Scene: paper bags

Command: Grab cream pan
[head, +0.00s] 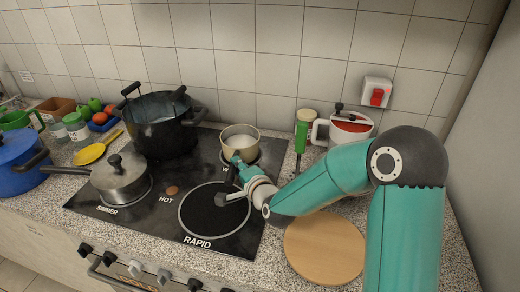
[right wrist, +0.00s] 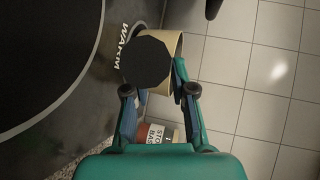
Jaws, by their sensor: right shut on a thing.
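The cream pan (head: 241,148) is a small pot with a pale interior, at the back right of the black hob by the WARM marking. My right gripper (head: 238,174) is at its near side, shut on its dark handle. In the right wrist view, the cream wall (right wrist: 174,45) shows behind the dark faceted handle end (right wrist: 147,63), with the fingers of my right gripper (right wrist: 157,86) on both sides. I cannot tell whether the pan touches the hob. My left gripper is not in view.
A black pot (head: 158,130) and a steel saucepan (head: 121,181) stand left on the hob (head: 150,219). The RAPID plate (head: 210,212) is bare. A round wooden board (head: 325,252) lies right, under my arm. A white-and-red jug (head: 346,128) stands by the tiled wall.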

